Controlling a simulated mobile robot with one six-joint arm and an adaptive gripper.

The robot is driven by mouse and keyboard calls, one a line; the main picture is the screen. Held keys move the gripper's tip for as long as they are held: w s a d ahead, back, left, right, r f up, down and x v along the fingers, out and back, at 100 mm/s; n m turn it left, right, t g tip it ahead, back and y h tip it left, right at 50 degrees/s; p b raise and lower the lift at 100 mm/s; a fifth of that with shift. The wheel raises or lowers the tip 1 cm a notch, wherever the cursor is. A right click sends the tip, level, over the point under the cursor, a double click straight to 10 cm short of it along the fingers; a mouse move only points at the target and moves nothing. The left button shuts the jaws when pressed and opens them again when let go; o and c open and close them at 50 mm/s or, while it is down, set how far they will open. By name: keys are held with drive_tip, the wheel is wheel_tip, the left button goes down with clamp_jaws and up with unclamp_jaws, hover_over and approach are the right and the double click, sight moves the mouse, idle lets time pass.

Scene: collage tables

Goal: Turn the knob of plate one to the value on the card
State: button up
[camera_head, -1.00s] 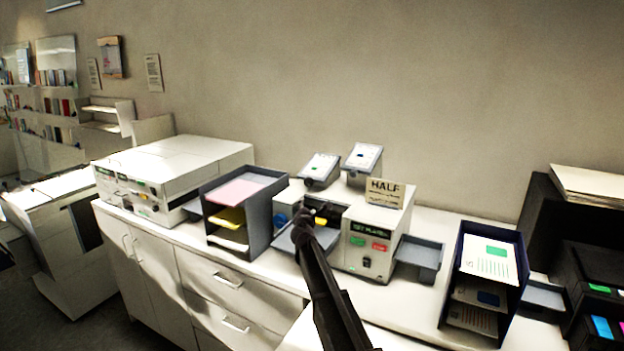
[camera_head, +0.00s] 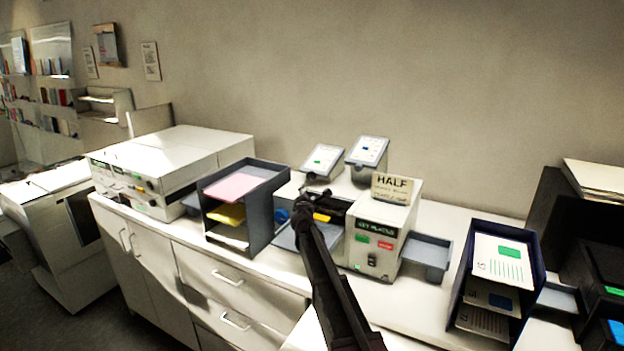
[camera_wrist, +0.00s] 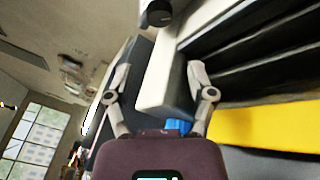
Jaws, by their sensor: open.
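A white machine (camera_head: 405,215) has a front panel with a dark display (camera_head: 377,228), whose green text appears to read "SET PLATE" and then blurs. The cream card (camera_head: 391,187) on top reads "HALF"; its smaller lines are unreadable. My gripper (camera_head: 319,195) is at the machine's dark slotted section, left of that panel. In the wrist view its fingers (camera_wrist: 153,84) are spread and empty, with a white panel edge beyond them. A black round knob (camera_wrist: 155,14) shows above, ahead of the fingertips and apart from them. I cannot tell which plate it belongs to.
Two tilted pads (camera_head: 322,160) (camera_head: 367,152) stand on the machine. A dark tray stack (camera_head: 259,213) is close at left. A grey side tray (camera_head: 427,252) and a document rack (camera_head: 462,285) are at right. A yellow piece (camera_wrist: 265,127) lies below the slots.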

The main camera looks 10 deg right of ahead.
sight(310, 177)
drive_tip(key=x, duration=1.3)
drive_tip(key=shift+w, duration=0.2)
drive_tip(key=c, duration=0.9)
drive_tip(key=shift+m+t+y+b, duration=0.3)
drive_tip(key=shift+m+t+b, duration=0.1)
drive_tip(key=shift+m+b, duration=0.1)
drive_tip(key=o, duration=0.9)
drive_tip(key=shift+o, duration=1.4)
drive_tip(key=shift+s+r, duration=0.1)
